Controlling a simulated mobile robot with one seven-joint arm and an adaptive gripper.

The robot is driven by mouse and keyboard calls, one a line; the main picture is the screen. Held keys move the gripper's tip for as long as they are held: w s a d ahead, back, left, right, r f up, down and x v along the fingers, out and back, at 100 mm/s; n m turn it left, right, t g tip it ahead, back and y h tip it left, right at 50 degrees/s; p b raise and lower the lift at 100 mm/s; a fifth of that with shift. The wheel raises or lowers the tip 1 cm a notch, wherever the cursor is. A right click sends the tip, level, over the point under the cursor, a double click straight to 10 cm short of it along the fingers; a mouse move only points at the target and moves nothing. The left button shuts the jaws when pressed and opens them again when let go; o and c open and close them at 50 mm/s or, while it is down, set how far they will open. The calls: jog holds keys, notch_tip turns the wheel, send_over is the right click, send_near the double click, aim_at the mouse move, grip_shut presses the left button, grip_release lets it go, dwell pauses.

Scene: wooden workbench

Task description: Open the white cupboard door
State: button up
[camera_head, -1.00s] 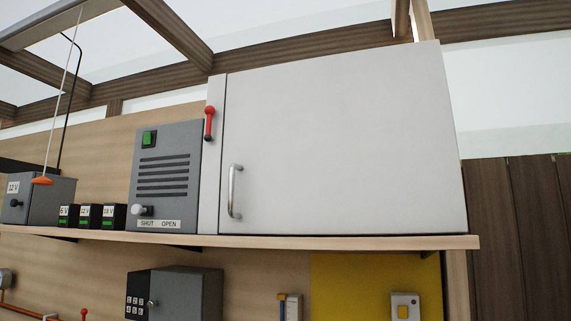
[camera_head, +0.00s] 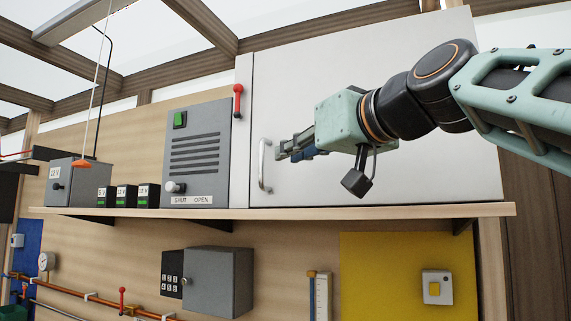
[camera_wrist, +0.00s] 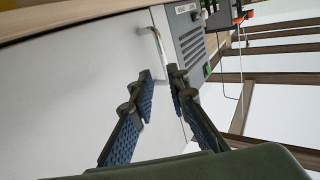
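The white cupboard door (camera_head: 300,95) is shut flush in its frame above the shelf. Its silver bar handle (camera_head: 263,166) stands upright near the left edge. My gripper (camera_head: 281,151) reaches in from the right, its fingertips just right of the handle in the head view. In the wrist view the two blue-black fingers of my gripper (camera_wrist: 162,78) are parted with a gap between them. The handle (camera_wrist: 154,40) shows just ahead of that gap; I see no grip on it. My arm hides part of the door's right side.
A red lever (camera_head: 238,100) sits on the cupboard's left frame. A grey box (camera_head: 200,130) with a knob and SHUT/OPEN label stands left of the cupboard. The wooden shelf (camera_head: 350,213) runs below. Free space lies in front of the door.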

aim_at(263, 153)
jog(key=p+x, duration=0.1)
jog(key=x, duration=0.2)
jog(key=r+p+x, duration=0.1)
jog(key=x, duration=0.3)
jog(key=r+p+x, duration=0.1)
jog(key=x, duration=0.2)
jog(key=shift+w+a, duration=0.2)
jog(key=shift+a, duration=0.25)
grip_shut()
